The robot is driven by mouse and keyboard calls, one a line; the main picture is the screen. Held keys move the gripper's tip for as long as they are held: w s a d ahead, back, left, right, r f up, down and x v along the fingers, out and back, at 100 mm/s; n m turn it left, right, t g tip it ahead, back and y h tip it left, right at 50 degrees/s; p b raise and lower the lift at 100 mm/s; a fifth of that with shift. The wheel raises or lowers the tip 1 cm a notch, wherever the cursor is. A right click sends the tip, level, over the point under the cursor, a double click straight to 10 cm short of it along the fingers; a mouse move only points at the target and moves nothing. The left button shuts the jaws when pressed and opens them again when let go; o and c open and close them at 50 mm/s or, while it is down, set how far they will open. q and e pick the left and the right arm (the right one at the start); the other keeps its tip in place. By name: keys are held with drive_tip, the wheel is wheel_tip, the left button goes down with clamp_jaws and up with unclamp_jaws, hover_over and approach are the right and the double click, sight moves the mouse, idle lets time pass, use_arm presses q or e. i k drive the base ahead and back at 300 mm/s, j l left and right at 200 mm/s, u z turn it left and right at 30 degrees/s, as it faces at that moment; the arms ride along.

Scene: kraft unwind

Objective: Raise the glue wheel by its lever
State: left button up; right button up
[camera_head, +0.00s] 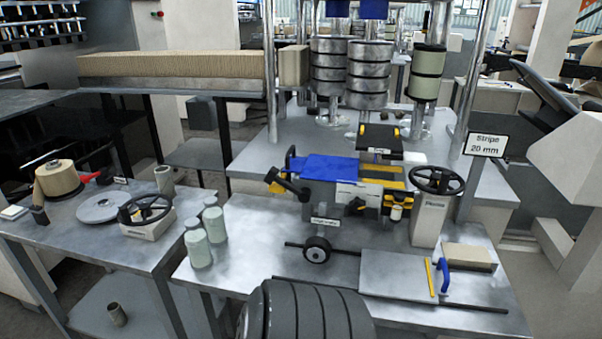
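A small dark wheel with a pale hub (317,249), which looks like the glue wheel, is at the front of the middle table. It appears to rest at the tabletop beside a thin dark rod; whether it touches is not clear. A small white label (325,222) just above it is too small to read. A black lever-like arm with a yellow part (289,186) sticks out at the left of the blue-topped machine (334,168). I cannot tell whether it is the wheel's lever. Neither gripper is in view.
A black handwheel (437,180) stands on a grey pedestal at right. Pale green cylinders (198,248) stand at the table's left. A large black ribbed object (306,311) blocks part of the front edge.

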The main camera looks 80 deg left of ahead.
sight(304, 194)
drive_tip(key=u, duration=2.85)
drive_tip(key=k+j+u, duration=0.2)
drive_tip(key=k, duration=0.3)
drive_tip(key=j, duration=0.05)
